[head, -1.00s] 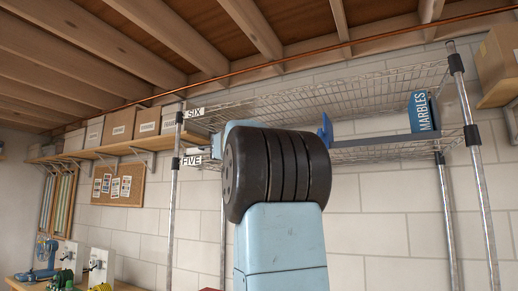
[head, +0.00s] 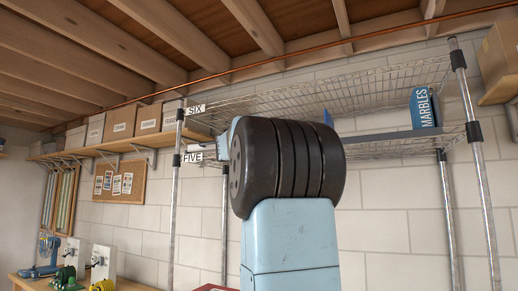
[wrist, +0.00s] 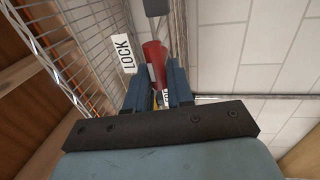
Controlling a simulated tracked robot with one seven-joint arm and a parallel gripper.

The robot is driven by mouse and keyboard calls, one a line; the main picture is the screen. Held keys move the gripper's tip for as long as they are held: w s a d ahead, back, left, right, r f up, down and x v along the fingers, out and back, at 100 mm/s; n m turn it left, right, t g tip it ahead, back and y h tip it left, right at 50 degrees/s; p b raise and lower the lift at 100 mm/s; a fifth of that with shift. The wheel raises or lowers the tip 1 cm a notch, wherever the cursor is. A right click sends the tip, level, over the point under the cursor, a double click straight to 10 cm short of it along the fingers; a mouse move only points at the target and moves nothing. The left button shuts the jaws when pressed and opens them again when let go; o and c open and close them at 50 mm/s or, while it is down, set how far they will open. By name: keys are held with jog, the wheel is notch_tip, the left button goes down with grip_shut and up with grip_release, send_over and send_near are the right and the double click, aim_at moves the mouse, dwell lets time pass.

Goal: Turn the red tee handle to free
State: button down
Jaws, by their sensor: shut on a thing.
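In the wrist view, my gripper (wrist: 160,82) has its two blue fingers closed around the red tee handle (wrist: 154,54). The handle's red bar sticks out beyond the fingertips and looks slightly tilted. A white LOCK label (wrist: 125,53) is left of the handle, beside the wire rack. A second white label (wrist: 166,99) shows in part between the fingers; most of its lettering is covered. In the head view my own arm hides the handle and most of the gripper.
A wire shelf rack (head: 300,95) with metal posts spans the wall. A blue MARBLES box (head: 424,108) stands on it at right. SIX (head: 195,110) and FIVE (head: 192,157) labels are at its left. A workbench (head: 30,283) with tools is at lower left.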

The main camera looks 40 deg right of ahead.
jog(key=shift+f, duration=0.1)
jog(key=c, duration=1.2)
grip_release()
jog(key=shift+o, duration=0.2)
jog(key=shift+a, duration=0.1)
jog(key=v, duration=1.3)
jog(key=shift+a, duration=0.2)
jog(key=shift+s+f, duration=0.1)
jog(key=shift+f, duration=0.05)
